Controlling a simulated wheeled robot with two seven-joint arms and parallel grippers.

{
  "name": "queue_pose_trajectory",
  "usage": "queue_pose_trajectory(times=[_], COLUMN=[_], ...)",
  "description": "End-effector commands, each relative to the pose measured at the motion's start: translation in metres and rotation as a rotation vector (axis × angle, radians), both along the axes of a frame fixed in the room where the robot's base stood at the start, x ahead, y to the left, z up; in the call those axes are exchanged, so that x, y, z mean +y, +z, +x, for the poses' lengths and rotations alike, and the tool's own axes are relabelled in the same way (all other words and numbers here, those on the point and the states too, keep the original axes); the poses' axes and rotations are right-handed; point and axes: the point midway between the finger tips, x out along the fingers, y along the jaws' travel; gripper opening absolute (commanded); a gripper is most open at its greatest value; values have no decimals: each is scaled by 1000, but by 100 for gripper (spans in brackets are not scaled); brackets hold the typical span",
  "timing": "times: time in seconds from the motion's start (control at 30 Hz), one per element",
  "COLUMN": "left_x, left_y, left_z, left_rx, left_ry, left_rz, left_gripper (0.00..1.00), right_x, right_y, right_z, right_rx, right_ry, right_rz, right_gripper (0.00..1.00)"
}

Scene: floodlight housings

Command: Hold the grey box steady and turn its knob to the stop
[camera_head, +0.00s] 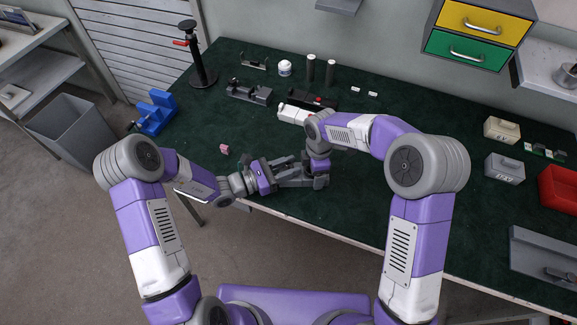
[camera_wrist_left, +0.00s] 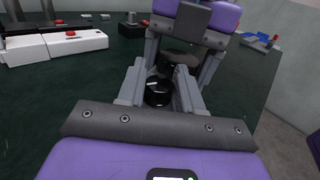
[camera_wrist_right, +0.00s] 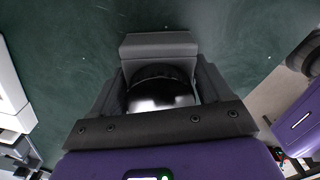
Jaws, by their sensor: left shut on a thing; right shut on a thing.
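The grey box (camera_head: 321,183) is near the front edge of the green table, mostly hidden by my grippers. A grey block end of it (camera_wrist_right: 160,43) shows in the right wrist view. My left gripper (camera_head: 303,174) reaches in low from the left and is shut on the box. In the left wrist view a black round part (camera_wrist_left: 158,92) shows between its fingers. My right gripper (camera_wrist_right: 160,90) comes from above and is shut around the dark, shiny, round knob (camera_wrist_right: 160,78). The knob's turn angle cannot be told.
A white box (camera_head: 292,114) and a black box with a red part (camera_head: 310,99) lie just behind. A small pink piece (camera_head: 224,149) lies left. A blue fixture (camera_head: 154,113) and a black stand (camera_head: 200,70) are farther left.

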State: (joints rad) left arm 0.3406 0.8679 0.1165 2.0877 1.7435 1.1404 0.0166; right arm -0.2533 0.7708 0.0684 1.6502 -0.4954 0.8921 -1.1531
Motion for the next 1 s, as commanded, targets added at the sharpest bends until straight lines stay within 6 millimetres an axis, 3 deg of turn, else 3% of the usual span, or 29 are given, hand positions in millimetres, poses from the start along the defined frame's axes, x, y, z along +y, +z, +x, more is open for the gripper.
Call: queue_pose_trajectory(times=[0.6,1.0], left_x=[1,1], left_y=[1,1], left_z=[3,3], left_rx=[-7,-5], left_ry=[-453,-589], left_rz=[-2,0], left_gripper=[5,5], right_x=[0,0], right_y=[-1,-2], right_z=[-2,-3], right_rx=[7,9], right_ry=[5,6], right_rz=[-3,-3], right_gripper=[44,44])
